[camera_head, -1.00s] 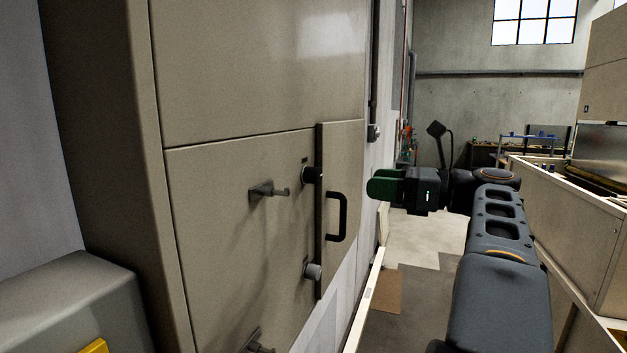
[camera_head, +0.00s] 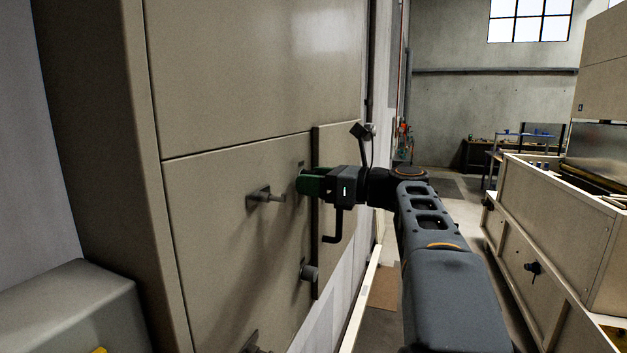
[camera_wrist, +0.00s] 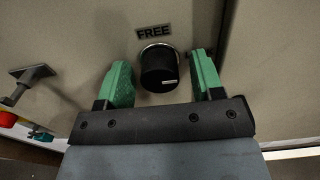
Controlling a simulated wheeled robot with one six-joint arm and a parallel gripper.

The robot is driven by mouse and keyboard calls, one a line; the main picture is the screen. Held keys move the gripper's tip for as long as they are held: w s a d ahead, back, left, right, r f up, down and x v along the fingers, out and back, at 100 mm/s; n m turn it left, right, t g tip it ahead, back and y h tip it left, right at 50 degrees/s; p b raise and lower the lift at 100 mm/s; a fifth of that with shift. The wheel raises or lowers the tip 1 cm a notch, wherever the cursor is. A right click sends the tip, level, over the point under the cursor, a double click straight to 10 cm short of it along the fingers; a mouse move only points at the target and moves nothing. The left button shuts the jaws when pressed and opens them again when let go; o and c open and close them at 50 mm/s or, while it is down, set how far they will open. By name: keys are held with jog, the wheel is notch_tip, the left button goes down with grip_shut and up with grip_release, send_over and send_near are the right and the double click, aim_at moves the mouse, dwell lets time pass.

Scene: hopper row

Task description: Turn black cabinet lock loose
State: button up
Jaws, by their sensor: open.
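The black cabinet lock (camera_wrist: 159,73) is a round black knob in a metal ring on the beige cabinet door (camera_head: 230,180). A label reading FREE (camera_wrist: 154,32) is beside it, and a small white mark shows on the knob. My gripper (camera_head: 308,183) has green fingers and is at the lock, which it hides in the head view. In the wrist view my gripper (camera_wrist: 160,82) is open, with one finger on each side of the knob. Gaps show between the knob and both fingers.
A T-shaped handle (camera_head: 265,198) sticks out left of the lock. A grey knob (camera_head: 309,272) sits below it. A black pull handle (camera_head: 335,232) is partly behind my gripper. A long beige unit (camera_head: 540,250) stands at the right, with floor between.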

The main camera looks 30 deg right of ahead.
jog(key=shift+c, duration=0.4)
jog(key=c, duration=0.8)
jog(key=shift+c, duration=0.2)
jog(key=n+b, duration=0.1)
jog(key=n, duration=0.3)
jog(key=shift+f+b, duration=0.1)
jog(key=shift+b, duration=0.3)
jog(key=n+b, duration=0.2)
jog(key=n, duration=0.2)
jog(key=shift+w+n, duration=0.1)
jog(key=shift+n, duration=0.2)
jog(key=n+b, duration=0.2)
jog(key=n, duration=0.2)
jog(key=shift+d+n, duration=0.1)
jog(key=shift+n, duration=0.2)
jog(key=shift+n+b, duration=1.2)
jog(key=shift+n, duration=1.3)
